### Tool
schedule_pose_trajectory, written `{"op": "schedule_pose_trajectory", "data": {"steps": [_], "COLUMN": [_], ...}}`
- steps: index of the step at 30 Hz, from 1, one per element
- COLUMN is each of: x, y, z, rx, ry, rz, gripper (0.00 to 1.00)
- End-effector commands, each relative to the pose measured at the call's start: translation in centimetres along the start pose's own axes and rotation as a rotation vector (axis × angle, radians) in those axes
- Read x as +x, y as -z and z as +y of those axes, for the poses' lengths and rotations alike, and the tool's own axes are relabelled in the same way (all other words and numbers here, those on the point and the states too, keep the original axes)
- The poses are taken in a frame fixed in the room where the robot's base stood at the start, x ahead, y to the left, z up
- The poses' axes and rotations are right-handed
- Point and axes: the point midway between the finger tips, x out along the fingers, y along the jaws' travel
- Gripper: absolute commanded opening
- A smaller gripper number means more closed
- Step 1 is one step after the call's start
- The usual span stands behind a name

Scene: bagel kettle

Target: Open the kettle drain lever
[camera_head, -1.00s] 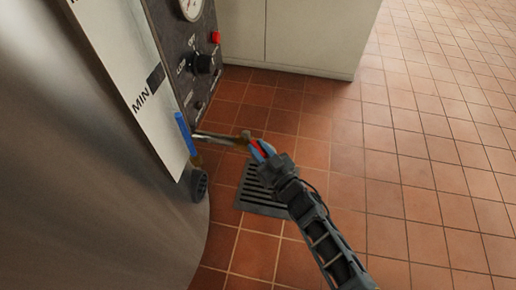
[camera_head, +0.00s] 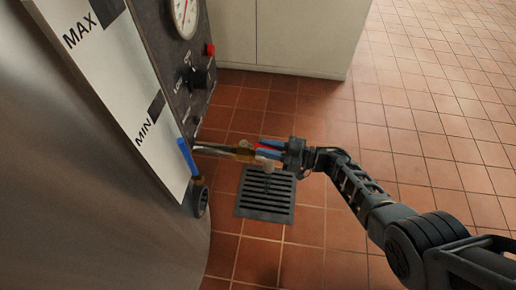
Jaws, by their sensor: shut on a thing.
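The kettle drain valve is at the lower front of the steel kettle (camera_head: 85,190). Its blue lever (camera_head: 187,157) points up and slightly left from a small brass fitting (camera_head: 198,182), above a round dark outlet (camera_head: 201,201). My gripper (camera_head: 266,150), with red and blue at its fingers, is right of the lever. It is shut on the brownish end of a thin metal rod (camera_head: 215,149), which lies almost level. The rod's left tip is close to the lever; I cannot tell whether they touch.
A dark floor drain grate (camera_head: 266,194) lies below my gripper. A control panel (camera_head: 180,60) with a gauge, a knob and a red button (camera_head: 210,49) is above the valve. A pale cabinet (camera_head: 290,35) stands behind. The tiled floor (camera_head: 430,120) at right is clear.

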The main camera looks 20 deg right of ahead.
Motion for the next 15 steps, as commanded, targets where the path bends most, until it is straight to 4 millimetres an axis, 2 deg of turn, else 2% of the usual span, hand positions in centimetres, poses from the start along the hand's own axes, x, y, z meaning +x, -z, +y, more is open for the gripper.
{"op": "schedule_pose_trajectory", "data": {"steps": [1, 15], "x": [-0.15, -0.56], "y": [0.43, 0.69], "z": [0.64, 0.65], "rx": [-0.009, -0.008], "ry": [0.018, 0.113], "rz": [0.01, 0.012], "gripper": [0.0, 0.0]}}
